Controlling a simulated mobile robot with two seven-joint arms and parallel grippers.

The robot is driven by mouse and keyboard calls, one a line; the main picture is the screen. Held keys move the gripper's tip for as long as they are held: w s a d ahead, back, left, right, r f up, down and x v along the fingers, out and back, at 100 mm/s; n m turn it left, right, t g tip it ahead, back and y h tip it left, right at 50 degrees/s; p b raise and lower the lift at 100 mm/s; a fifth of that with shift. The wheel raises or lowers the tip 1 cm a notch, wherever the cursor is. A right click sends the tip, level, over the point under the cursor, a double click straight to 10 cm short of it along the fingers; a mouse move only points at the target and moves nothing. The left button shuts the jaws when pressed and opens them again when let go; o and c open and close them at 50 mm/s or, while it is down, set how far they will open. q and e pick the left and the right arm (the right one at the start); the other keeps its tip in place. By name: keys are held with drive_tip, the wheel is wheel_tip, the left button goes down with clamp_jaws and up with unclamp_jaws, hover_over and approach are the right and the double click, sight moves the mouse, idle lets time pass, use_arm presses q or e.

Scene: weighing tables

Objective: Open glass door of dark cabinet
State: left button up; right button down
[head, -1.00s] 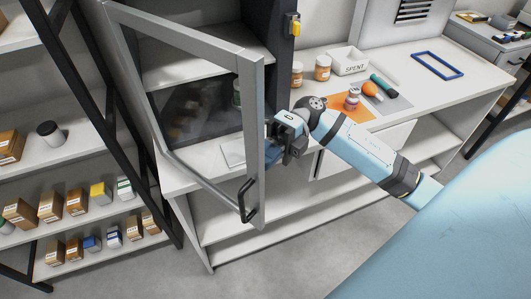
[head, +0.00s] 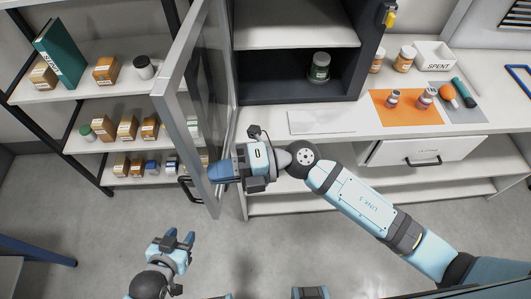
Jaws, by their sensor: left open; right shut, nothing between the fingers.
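The dark cabinet (head: 284,87) stands on the counter at the top middle. Its grey-framed glass door (head: 177,107) stands wide open, swung out to the left, with a black handle (head: 187,190) near its lower free corner. My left gripper (head: 179,238) is open and empty, low over the floor, apart from the door.
A shelf rack (head: 75,87) with boxes and a green binder (head: 60,54) stands beyond the door at left. The counter holds an orange mat (head: 405,118) with small bottles, a SPENT tray (head: 434,57) and a white sheet (head: 321,121). The floor in front is clear.

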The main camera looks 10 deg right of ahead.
sight(203, 168)
drive_tip(key=a, duration=0.1)
drive_tip(key=a+p, duration=0.1)
drive_tip(key=a, duration=0.3)
drive_tip(key=shift+w+a+r, duration=0.1)
drive_tip(key=shift+w+a, duration=0.05)
drive_tip(key=shift+w, duration=0.2)
use_arm(q)
drive_tip(key=shift+s+d+r, duration=0.1)
drive_tip(key=shift+d+r, duration=0.1)
drive_tip(key=shift+r, duration=0.35)
drive_tip(key=shift+s+d+r, duration=0.1)
drive_tip(key=shift+d+r, duration=0.1)
drive_tip(key=shift+r, duration=0.3)
use_arm(e)
drive_tip(key=shift+r, duration=0.15)
drive_tip(key=shift+a, duration=0.1)
use_arm(q)
drive_tip(key=shift+s, duration=0.1)
